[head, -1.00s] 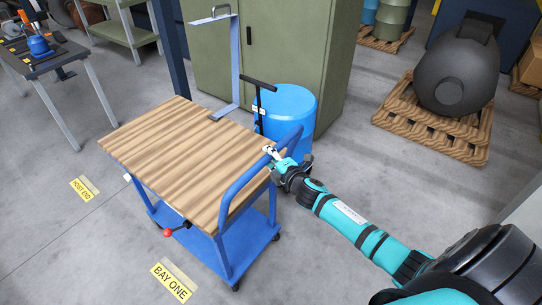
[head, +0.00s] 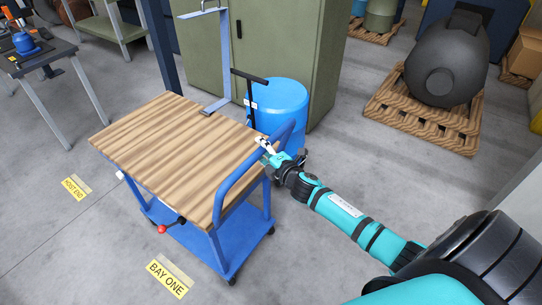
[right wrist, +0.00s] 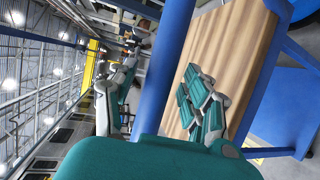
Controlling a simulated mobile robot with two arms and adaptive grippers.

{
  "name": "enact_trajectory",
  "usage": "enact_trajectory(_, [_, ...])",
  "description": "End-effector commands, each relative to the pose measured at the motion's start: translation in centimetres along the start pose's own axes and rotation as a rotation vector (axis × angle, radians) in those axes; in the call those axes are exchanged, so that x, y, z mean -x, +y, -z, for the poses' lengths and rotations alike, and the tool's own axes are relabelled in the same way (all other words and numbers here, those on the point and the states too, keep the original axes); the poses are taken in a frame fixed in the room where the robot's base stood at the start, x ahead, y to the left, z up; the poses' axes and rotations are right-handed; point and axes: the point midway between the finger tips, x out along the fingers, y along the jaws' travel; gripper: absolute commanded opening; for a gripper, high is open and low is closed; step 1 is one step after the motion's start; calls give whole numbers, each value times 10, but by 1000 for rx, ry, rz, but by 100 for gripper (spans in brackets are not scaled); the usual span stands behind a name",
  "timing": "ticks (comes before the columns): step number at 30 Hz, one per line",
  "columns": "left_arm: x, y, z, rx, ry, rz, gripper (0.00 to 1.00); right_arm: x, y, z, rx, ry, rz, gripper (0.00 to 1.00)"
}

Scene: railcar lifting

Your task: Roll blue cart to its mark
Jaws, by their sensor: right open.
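The blue cart (head: 222,252) has a wood-grain top (head: 170,140) and a raised blue handle bar (head: 240,178) on its right side. A red knob (head: 161,229) sticks out low on its near side. My right gripper (head: 266,146) is at the far upper part of the handle. In the right wrist view, the open fingers of my right gripper (right wrist: 156,92) lie on either side of the blue bar (right wrist: 165,75), with gaps visible. Two yellow floor labels lie near the cart: BAY ONE (head: 167,279) in front and HOIST END (head: 76,188) to the left. My left gripper is out of view.
A blue drum (head: 278,108) and a black T-handle (head: 250,84) stand close behind the cart. A green cabinet (head: 270,50) is behind them. A dark rounded vessel (head: 445,65) sits on a pallet at right. A grey table (head: 40,60) is at left. Floor in front is clear.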

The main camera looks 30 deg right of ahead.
Motion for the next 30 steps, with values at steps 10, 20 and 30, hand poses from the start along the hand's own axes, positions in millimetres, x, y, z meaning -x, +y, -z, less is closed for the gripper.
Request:
enact_trajectory(10, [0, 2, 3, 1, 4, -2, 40, 68, -2, 0, 0, 1, 3, 50])
enact_trajectory(20, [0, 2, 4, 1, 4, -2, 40, 110, 0, 0, 0, 0, 0, 50])
enact_trajectory(30, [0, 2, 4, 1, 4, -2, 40, 113, 1, 0, 1, 0, -1, 50])
